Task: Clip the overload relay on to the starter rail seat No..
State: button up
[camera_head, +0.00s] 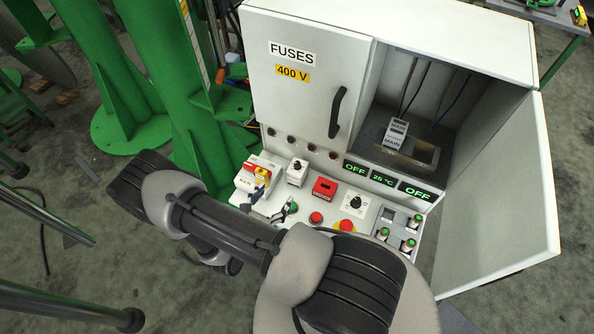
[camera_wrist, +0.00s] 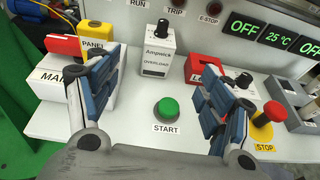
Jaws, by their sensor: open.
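The overload relay (camera_wrist: 156,52) is a white box with a black knob on top and an "Ampwick OVERLOAD" label. It stands upright on the sloping console, and in the head view it is the small white box (camera_head: 297,172) left of the red block. My gripper (camera_wrist: 172,82) is open and empty, its blue-grey fingers wide apart in front of the relay and not touching it. In the head view my gripper (camera_head: 268,204) hangs low over the console's left part. A grey rail block (camera_head: 430,154) with an opening sits in the open cabinet bay; the seat's number is not readable.
A white "MAIN" device (camera_head: 396,133) stands beside the rail opening. The console holds a green START button (camera_wrist: 167,108), a red block (camera_wrist: 205,70), a yellow-and-red stop button (camera_wrist: 268,113) and a main switch (camera_head: 258,172). The cabinet door (camera_head: 508,190) stands open at right.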

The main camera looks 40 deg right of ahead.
jog(key=b, duration=0.2)
send_near(298, 169)
jog(key=d+f, duration=0.1)
jog(key=w+d+f, duration=0.1)
jog(key=d, duration=0.1)
jog(key=w+d+f, duration=0.1)
jog(key=shift+w+d+f, duration=0.1)
jog(key=shift+d+f, duration=0.2)
jog(key=shift+f, duration=0.05)
jog(key=shift+n+t, duration=0.3)
jog(key=shift+b+x, duration=0.65)
jog(key=shift+x, duration=2.1)
jog(key=shift+r, duration=0.1)
jog(key=shift+c, duration=0.6)
jog(key=c, duration=1.3)
